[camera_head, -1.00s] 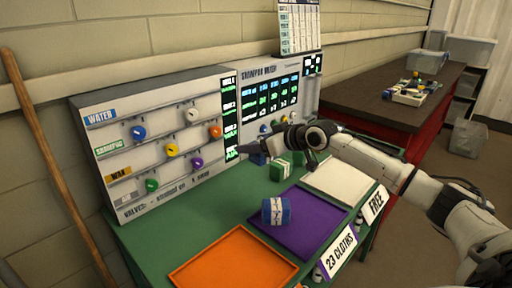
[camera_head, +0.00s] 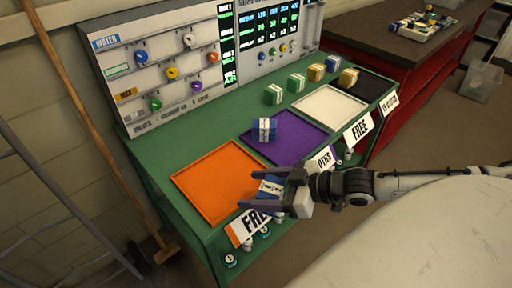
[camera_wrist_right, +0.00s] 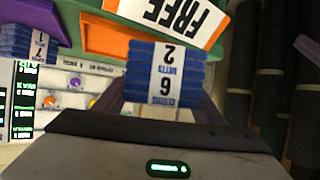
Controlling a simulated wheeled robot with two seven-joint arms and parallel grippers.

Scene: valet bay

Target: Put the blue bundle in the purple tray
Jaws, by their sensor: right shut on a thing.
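My right gripper (camera_head: 270,190) is shut on a blue bundle (camera_head: 271,187) with a white label. It holds it near the front edge of the green table, by the right front corner of the orange tray (camera_head: 205,208). In the right wrist view the held bundle (camera_wrist_right: 165,85) sits between the two fingers and its label reads "MITTS". The purple tray (camera_head: 292,128) lies behind and right of the gripper. Another blue bundle (camera_head: 264,129) rests at its left side, and also shows in the right wrist view (camera_wrist_right: 22,45). My left gripper is not in view.
An "FREE" sign (camera_head: 248,226) stands at the front edge below the gripper. A white tray (camera_head: 330,105) and a black tray (camera_head: 372,87) lie farther right. Green bundles (camera_head: 274,95) and yellow bundles (camera_head: 348,77) stand behind. A control panel (camera_head: 165,70) backs the table. The purple tray's right part is clear.

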